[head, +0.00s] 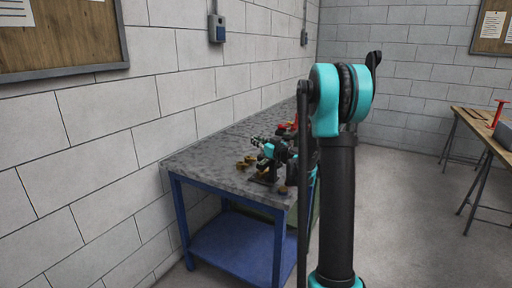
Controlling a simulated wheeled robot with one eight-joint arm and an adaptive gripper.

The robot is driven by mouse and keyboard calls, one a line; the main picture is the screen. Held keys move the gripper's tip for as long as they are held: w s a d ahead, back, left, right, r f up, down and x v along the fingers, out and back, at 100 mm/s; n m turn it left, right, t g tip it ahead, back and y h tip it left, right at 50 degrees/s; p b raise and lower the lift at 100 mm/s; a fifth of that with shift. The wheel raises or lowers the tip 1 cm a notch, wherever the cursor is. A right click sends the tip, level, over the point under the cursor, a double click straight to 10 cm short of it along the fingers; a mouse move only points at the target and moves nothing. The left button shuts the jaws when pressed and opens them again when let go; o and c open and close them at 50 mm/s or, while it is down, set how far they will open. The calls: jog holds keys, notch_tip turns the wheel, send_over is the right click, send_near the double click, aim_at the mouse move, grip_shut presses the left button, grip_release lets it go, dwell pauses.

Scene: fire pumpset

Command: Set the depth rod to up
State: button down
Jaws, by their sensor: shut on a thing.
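My gripper (257,143) is small in the head view, above the near part of the grey workbench top (215,160). It points left and is at a small dark device with brass-coloured parts (246,163). It is shut on what seems to be the depth rod. The rod is too small and too hidden by the gripper to make out, so I cannot tell its position.
The bench has a blue frame and a lower shelf (235,247). Red parts (293,121) stand farther back on it, partly behind my arm. A block wall runs along its left. Wooden tables (470,122) with a red item (498,112) stand at the right. Open floor lies between.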

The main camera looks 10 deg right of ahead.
jog(key=shift+r, duration=1)
jog(key=c, duration=1.5)
grip_release()
jog(key=shift+o, duration=0.2)
jog(key=shift+s+d, duration=0.1)
jog(key=v, duration=1.1)
jog(key=shift+s, duration=0.35)
jog(key=shift+d, duration=0.1)
